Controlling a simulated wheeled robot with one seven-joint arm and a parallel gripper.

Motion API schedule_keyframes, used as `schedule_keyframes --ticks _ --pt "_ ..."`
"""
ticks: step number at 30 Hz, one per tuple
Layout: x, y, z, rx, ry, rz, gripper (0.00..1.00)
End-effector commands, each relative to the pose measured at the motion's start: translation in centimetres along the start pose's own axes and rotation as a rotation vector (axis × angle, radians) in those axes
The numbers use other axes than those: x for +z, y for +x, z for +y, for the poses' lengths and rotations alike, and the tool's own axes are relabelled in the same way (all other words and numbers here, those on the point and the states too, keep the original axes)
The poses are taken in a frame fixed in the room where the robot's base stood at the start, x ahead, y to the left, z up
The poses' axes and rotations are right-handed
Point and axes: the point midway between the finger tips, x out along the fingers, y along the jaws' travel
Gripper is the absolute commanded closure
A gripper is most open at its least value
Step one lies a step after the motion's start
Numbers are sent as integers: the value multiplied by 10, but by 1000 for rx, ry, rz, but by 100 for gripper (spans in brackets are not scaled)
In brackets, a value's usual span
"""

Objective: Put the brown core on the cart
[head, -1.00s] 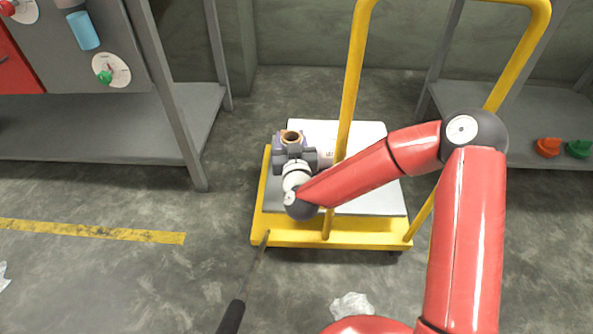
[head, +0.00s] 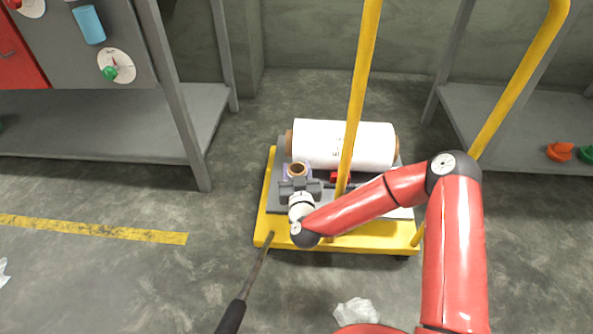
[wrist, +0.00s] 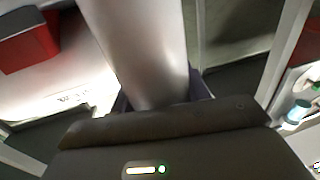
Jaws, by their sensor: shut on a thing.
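My gripper (head: 299,184) is shut on an upright tube with a brown, open top end, which I take to be the brown core (head: 299,168). Purplish surfaces show around the core below its rim. In the wrist view a smooth pale grey cylinder (wrist: 145,50) stands between the jaws, and its lower end is hidden. The gripper is over the left part of the yellow cart (head: 375,243). I cannot tell whether the core touches the deck. A white roll (head: 370,146) with brown ends lies across the cart's back.
The cart's yellow handle (head: 360,80) rises beside my arm. A small red thing shows by the roll; a red block (wrist: 28,42) shows in the wrist view. Grey shelves (head: 110,128) flank the cart. A dark rod (head: 245,290) and crumpled clear film (head: 355,312) are in front.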

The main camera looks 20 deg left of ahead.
Motion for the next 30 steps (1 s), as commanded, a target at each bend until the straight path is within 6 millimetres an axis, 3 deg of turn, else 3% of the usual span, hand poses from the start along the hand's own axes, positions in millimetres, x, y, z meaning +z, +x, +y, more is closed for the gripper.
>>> schedule_keyframes --ticks 5,6,11,22,30 --pt "5 0 0 -1 0 0 76" --pt "5 0 0 -1 0 0 53" --pt "4 0 0 0 1 0 32" --pt "-3 0 0 1 1 -1 32" --pt "0 -51 -1 -4 -1 -4 32"
